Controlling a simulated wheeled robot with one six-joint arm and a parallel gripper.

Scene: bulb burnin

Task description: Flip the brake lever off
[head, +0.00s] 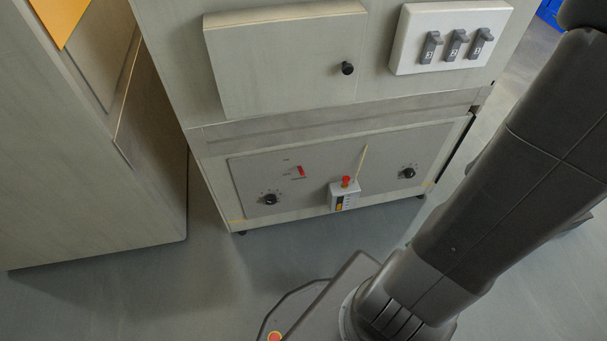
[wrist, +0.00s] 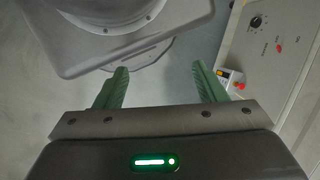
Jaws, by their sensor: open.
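A small red lever (head: 300,171), the likeliest brake lever, sits on the grey lower panel of the cabinet, tilted slightly, with tiny labels above, beside and below it that I cannot read. It also shows in the wrist view as a small red spot (wrist: 279,47) at the upper right. My gripper (wrist: 160,67) shows in the wrist view with its two green fingers spread wide and nothing between them. It is apart from the panel, which lies to its right. The gripper is outside the head view.
Near the lever are a left black knob (head: 270,199), a right black knob (head: 408,173) and a box with a red button (head: 345,194). Above are a flat door (head: 285,62) and a white three-switch plate (head: 450,38). A large cabinet (head: 90,150) stands left. Floor between is clear.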

